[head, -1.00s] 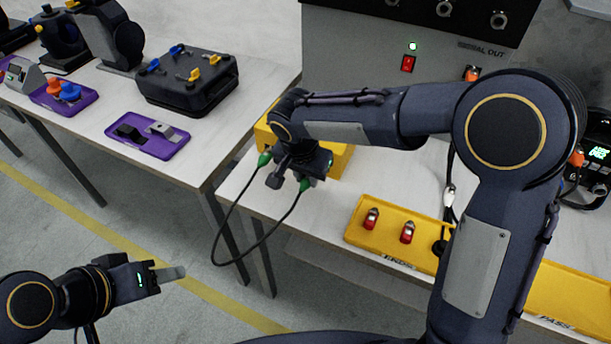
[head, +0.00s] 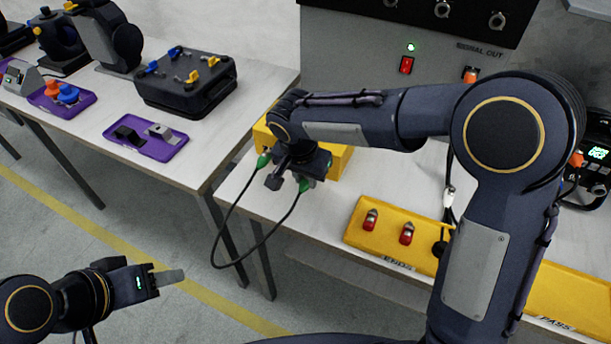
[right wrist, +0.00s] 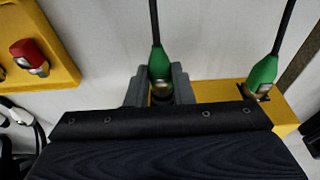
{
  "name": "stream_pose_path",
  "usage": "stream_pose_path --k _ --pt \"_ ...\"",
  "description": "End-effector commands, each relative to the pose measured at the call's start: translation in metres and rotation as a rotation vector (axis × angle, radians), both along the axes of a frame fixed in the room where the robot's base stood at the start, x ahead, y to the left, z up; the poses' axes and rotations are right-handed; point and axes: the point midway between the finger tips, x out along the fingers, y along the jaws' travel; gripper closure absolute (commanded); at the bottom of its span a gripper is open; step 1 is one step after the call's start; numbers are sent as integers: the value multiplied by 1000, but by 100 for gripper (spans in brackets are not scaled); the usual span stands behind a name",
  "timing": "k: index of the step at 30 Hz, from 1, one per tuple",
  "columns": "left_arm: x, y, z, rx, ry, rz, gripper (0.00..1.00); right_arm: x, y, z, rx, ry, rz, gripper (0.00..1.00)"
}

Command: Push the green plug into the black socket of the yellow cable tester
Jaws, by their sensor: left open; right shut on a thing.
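The yellow cable tester (head: 343,160) stands on the near-left part of the right-hand table, partly hidden by my right arm. My right gripper (right wrist: 160,92) is shut on a green plug (right wrist: 160,65) beside the tester's near side. The held green plug also shows in the head view (head: 305,185). Its tip and the black socket are hidden by the fingers, so I cannot tell whether they touch. A second green plug (right wrist: 263,73) sits at the tester's other end, joined by a black cable (head: 226,265). My left gripper (head: 168,277) is open and empty over the floor.
A yellow tray (head: 378,240) with red-and-silver connectors lies right of the tester. A grey cabinet (head: 350,60) stands behind. The left table holds a black case (head: 185,85) and purple trays (head: 146,141). A gap separates the tables. The cable loop hangs past the table's front edge.

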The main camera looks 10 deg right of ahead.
Motion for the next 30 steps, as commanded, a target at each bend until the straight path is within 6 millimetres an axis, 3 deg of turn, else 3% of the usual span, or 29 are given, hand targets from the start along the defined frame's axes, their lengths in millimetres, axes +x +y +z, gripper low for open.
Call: stream_pose_path --k 30 --pt "0 0 -1 0 0 0 54 5 -3 0 0 0 0 100"
